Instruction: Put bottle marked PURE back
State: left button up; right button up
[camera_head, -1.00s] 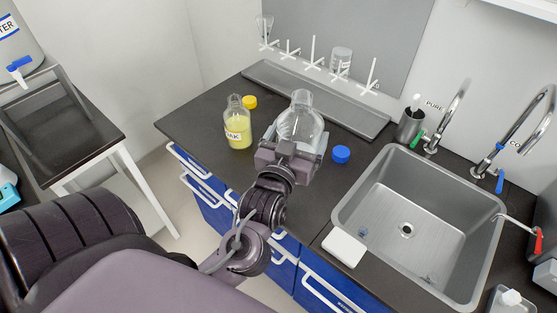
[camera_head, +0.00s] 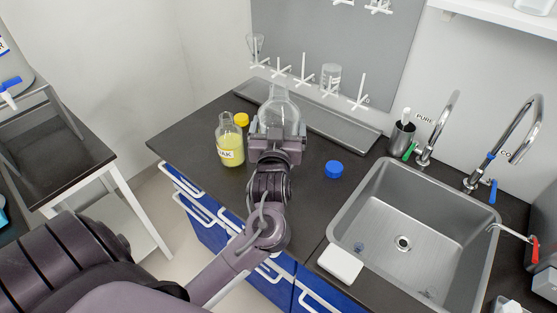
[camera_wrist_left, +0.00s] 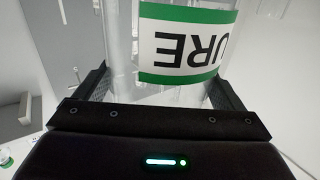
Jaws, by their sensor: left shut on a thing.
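A clear glass bottle (camera_head: 279,112) is over the dark counter, beside the yellow-filled bottle. My left gripper (camera_head: 277,141) is shut on it from the near side. In the left wrist view, the bottle's white and green label (camera_wrist_left: 188,45) reads "URE" upside down between the fingers (camera_wrist_left: 160,85). The bottle looks roughly upright and without a cap. I cannot tell whether its base touches the counter, as the gripper hides it. A blue cap (camera_head: 334,169) lies on the counter to the right. My right gripper is not in view.
A yellow-filled bottle (camera_head: 231,146) and a yellow cap (camera_head: 241,119) are close left of the held bottle. A grey tray (camera_head: 330,122) with a peg rack above lies behind. A sink (camera_head: 385,248) is at the right. Bare counter lies around the blue cap.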

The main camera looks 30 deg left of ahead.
pick_arm(q)
notch_tip(320, 180, down, 7)
jog(key=shift+r+p, duration=0.1)
jog(key=shift+p, duration=0.2)
jog(key=shift+f, duration=2.05)
jog(key=o, duration=1.6)
jog(key=shift+f, duration=0.25)
jog(key=shift+o, duration=0.2)
jog(key=shift+r, duration=0.25)
jog(key=b+v, duration=0.2)
jog(key=v, duration=1)
jog(key=shift+f, duration=0.15)
